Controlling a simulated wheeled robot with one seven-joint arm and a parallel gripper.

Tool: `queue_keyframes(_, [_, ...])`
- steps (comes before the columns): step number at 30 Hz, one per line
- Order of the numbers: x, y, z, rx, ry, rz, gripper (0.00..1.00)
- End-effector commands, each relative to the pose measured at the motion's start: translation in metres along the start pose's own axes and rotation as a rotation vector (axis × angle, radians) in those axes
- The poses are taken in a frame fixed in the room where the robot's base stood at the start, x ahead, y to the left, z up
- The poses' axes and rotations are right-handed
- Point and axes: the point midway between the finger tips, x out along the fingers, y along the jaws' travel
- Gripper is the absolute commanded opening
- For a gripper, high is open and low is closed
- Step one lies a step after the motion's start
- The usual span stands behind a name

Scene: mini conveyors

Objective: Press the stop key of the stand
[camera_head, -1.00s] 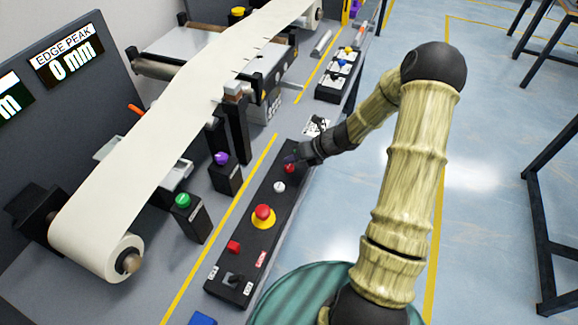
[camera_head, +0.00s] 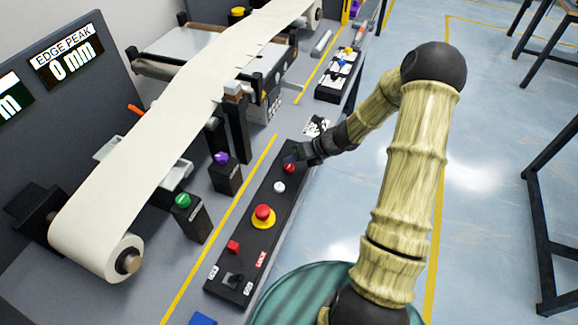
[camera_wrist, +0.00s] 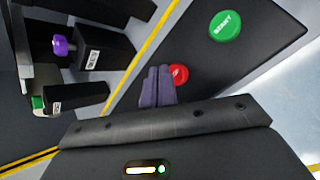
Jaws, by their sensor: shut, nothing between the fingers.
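The stand's long black key panel (camera_head: 245,270) lies along the front edge of the machine table. A round red key (camera_head: 289,168) sits near its far end, and it also shows in the wrist view (camera_wrist: 180,74), partly hidden by the fingers. I cannot read a label on it. My gripper (camera_head: 291,158) is shut and empty, with its fingertips (camera_wrist: 157,72) close beside this red key. Whether they touch the panel or key is unclear. A green key (camera_wrist: 225,26) with white lettering is farther along the panel in the wrist view.
On the panel are a white key (camera_head: 279,187), a red mushroom button (camera_head: 263,212) on a yellow base, a red square key (camera_head: 233,246) and a switch. Posts with green (camera_head: 183,200) and purple (camera_head: 221,158) knobs stand left, beside the paper web (camera_head: 150,130). Open floor lies right.

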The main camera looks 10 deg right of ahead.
Motion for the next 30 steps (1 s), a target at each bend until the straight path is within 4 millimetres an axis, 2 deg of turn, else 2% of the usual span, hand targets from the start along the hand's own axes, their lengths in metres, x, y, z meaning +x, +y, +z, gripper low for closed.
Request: queue_keyframes(30, [0.0073, -0.0043, -0.0054, -0.001, 0.001, 0.001, 0.00])
